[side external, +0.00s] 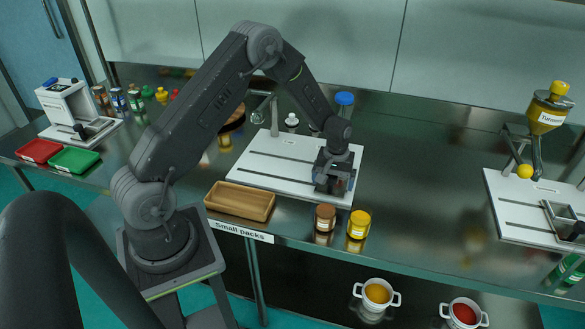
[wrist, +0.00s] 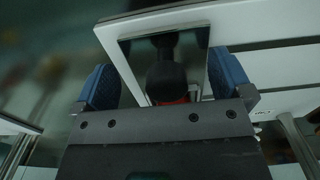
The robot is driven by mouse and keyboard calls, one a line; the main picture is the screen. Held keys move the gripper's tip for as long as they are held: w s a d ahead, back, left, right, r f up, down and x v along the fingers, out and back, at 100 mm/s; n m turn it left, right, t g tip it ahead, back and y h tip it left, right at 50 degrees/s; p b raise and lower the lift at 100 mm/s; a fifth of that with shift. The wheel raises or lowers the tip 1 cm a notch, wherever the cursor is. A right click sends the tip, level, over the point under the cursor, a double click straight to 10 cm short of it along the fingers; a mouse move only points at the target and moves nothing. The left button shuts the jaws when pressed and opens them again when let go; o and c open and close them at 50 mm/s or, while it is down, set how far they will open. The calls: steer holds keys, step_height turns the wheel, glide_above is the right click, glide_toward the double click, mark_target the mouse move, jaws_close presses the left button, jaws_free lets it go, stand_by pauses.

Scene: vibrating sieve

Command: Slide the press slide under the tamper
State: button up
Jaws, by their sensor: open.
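My gripper (side external: 330,186) is low over the right end of the white slotted board (side external: 245,170) in the side external view. In the wrist view its two blue finger pads (wrist: 165,85) stand apart, one on each side of a dark round knob (wrist: 167,80) with some red below it. The knob is in front of a shiny square plate or frame (wrist: 200,45), which seems to be the press slide.
A wooden tray (side external: 240,201), a brown-lidded jar (side external: 325,216) and a yellow-lidded jar (side external: 358,224) stand along the front edge. The counter (side external: 430,170) to the right is clear up to another white board (side external: 510,215).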

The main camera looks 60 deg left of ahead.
steer(key=shift+r, duration=0.1)
steer(key=shift+r, duration=4.4)
steer(key=s+d+r+m+t, duration=0.1)
steer(key=s+d+r+m, duration=0.1)
steer(key=s+d+r, duration=0.45)
steer(key=s+d+r+m+t, duration=0.2)
steer(key=s+r, duration=0.2)
steer(key=r, duration=0.6)
steer(key=s+d+r+m+t, duration=0.1)
steer(key=s+d+r+m, duration=0.1)
steer(key=s, duration=0.5)
steer(key=s+d+r+m+t, duration=0.1)
steer(key=s+d+r+m, duration=0.1)
steer(key=s, duration=0.6)
steer(key=shift+s+d+r+m+t, duration=0.3)
steer(key=shift+d+m, duration=0.2)
steer(key=shift+d, duration=0.1)
